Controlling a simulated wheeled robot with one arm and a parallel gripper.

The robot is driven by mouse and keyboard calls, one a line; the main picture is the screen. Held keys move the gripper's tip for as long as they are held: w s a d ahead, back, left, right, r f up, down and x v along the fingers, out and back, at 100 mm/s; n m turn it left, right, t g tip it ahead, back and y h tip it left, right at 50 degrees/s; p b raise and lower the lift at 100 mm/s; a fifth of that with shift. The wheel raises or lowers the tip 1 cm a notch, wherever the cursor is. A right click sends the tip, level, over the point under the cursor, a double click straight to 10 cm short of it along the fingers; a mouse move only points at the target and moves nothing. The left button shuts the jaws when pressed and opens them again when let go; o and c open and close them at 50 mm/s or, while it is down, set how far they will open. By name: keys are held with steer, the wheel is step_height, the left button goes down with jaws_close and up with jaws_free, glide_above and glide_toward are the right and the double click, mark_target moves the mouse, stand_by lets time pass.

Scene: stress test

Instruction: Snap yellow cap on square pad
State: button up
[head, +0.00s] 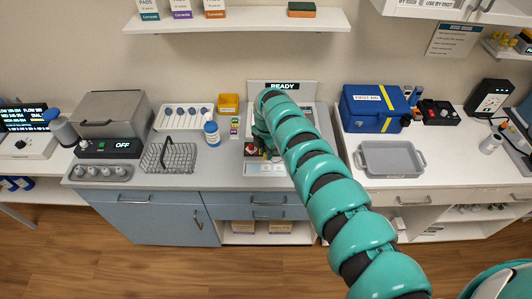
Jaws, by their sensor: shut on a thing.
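My teal arm reaches from the lower right to a white station with a "READY" sign (282,86) on the counter. It bends down there, and my gripper (266,150) is low at the station's front left, mostly hidden by the arm. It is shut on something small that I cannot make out. Small red and dark parts show around it. I cannot pick out the yellow cap or the square pad for certain; the arm covers much of the station.
To the right are a grey tray (391,158) and a blue first aid box (373,108). A shelf (240,20) hangs above.

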mark_target(266, 168)
steer(key=shift+w+r, duration=0.1)
steer(key=shift+r, duration=0.05)
steer(key=shift+a+f, duration=0.1)
steer(key=shift+f, duration=0.1)
steer(key=shift+f+b, duration=2.5)
steer(key=shift+f, duration=0.1)
steer(key=shift+f+b, duration=0.7)
steer(key=shift+b, duration=0.05)
